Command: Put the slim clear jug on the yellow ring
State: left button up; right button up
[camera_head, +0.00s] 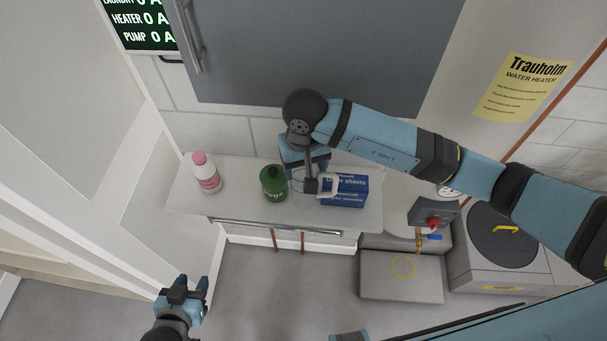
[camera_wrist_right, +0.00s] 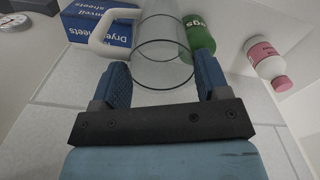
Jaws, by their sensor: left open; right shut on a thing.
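The slim clear jug (camera_wrist_right: 163,40) has a white handle and stands between the fingers of my right gripper (camera_wrist_right: 165,88), which is shut on it in the right wrist view. In the head view the jug (camera_head: 299,182) is on or just over the white shelf, mostly hidden by my right gripper (camera_head: 309,176). The white handle points right, in front of the blue box. The yellow ring (camera_head: 403,266) lies flat on a grey box top at the lower right, and nothing is on it. My left gripper (camera_head: 184,293) is open and empty, low at the left.
A red-knobbed valve (camera_head: 433,222) rises behind the grey box (camera_head: 428,285).

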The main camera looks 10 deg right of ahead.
notch_tip(320, 180, down, 6)
jog(key=shift+f, duration=0.15)
jog(key=o, duration=1.3)
jog(key=shift+c, duration=0.2)
jog(key=shift+r+p, duration=0.2)
jog(key=shift+p, duration=0.15)
